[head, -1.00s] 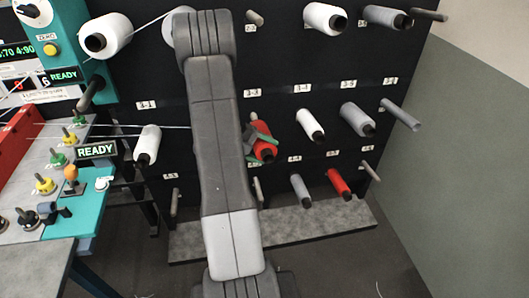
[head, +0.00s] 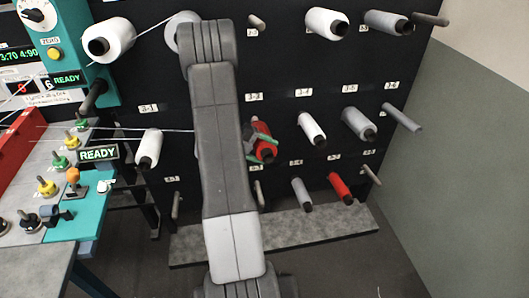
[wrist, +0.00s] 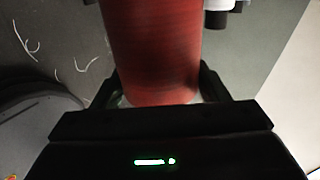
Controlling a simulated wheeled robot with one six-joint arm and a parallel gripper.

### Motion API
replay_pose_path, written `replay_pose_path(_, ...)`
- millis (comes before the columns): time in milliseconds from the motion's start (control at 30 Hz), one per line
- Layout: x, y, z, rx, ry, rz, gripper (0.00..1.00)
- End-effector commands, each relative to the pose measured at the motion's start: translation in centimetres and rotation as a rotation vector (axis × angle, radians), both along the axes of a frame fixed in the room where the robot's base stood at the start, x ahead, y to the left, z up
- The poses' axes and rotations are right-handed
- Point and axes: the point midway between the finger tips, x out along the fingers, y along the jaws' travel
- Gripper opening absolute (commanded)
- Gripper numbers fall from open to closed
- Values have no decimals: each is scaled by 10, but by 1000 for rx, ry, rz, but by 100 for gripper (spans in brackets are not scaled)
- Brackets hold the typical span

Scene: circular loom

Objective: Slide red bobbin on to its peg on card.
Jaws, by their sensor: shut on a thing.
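A red bobbin (head: 264,151) is in my gripper (head: 263,143), just right of my arm, in front of the black card's middle row. In the wrist view the red bobbin (wrist: 152,50) fills the upper middle, with the dark fingers of my gripper (wrist: 158,88) shut on either side of it. My arm hides part of the card (head: 285,75) behind. The peg behind the bobbin is hidden, and I cannot tell whether the bobbin is around a peg. Another red bobbin (head: 341,187) sits on the lower row.
White (head: 312,128) and grey bobbins (head: 358,123) sit close to the right on the middle row. A grey bobbin (head: 301,193) is below. Bare pegs (head: 401,117) stick out at the card's right edge. A teal console (head: 82,215) stands at the left.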

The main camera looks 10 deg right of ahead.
Motion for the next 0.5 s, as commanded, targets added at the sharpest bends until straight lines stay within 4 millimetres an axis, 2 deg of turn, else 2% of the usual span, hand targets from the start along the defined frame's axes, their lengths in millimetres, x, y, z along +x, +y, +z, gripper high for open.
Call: replay_pose_path(500, 26, 1, -3, -1, -2, -1, 13)
